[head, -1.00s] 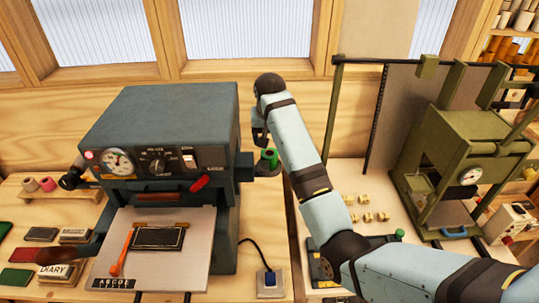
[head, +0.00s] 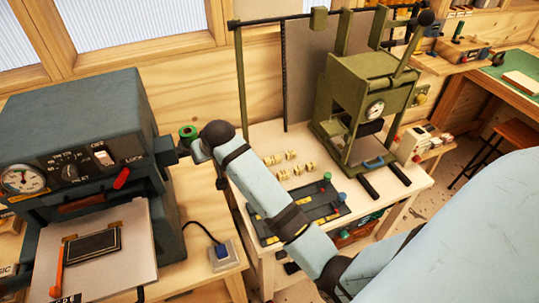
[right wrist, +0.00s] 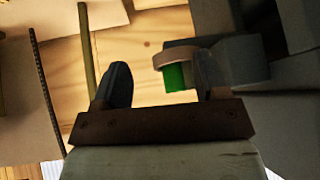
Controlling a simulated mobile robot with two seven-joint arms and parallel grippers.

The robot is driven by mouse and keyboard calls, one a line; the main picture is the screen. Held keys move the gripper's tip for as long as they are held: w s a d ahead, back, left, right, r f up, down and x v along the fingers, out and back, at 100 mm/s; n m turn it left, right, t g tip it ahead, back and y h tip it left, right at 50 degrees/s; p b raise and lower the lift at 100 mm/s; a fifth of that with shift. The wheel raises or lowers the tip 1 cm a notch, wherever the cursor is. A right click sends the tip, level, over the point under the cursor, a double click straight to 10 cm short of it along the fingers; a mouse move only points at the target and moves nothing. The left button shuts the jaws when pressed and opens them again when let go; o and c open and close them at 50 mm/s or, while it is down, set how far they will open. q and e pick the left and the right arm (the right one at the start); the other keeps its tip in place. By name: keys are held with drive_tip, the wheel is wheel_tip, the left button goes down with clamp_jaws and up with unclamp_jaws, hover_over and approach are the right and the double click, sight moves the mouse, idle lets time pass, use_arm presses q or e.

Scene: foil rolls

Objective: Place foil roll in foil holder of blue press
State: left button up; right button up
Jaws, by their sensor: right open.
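The blue press (head: 75,135) stands at the left of the head view. A green foil roll (head: 188,133) with a dark centre is at its right side, by the side bracket (head: 168,152). It also shows in the right wrist view (right wrist: 175,77), beside a tan ring and the right-hand finger. My right gripper (right wrist: 165,88) is open, its two dark fingers apart. The roll lies nearer the right-hand finger, and I cannot tell if they touch. In the head view my wrist hides most of the fingers. My left gripper is out of view.
An olive-green press (head: 365,100) stands on a white table (head: 415,180) at the right. Several small brass-coloured pieces (head: 280,158) and a dark tray (head: 310,212) lie before it. A socket box (head: 222,255) sits near the blue press.

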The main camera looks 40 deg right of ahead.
drive_tip(key=s+a+f+n+t+y, duration=0.1)
drive_tip(key=s+f, duration=0.5)
drive_tip(key=s, duration=0.4)
drive_tip(key=s+f+n+t+y, duration=0.1)
drive_tip(key=s+f, duration=0.5)
drive_tip(key=s, duration=0.5)
drive_tip(key=s+a+f+n+t, duration=0.1)
drive_tip(key=s+f, duration=0.5)
drive_tip(key=s, duration=0.5)
drive_tip(key=shift+a+n+t+y, duration=0.3)
drive_tip(key=shift+a+y, duration=0.05)
drive_tip(key=shift+y, duration=0.05)
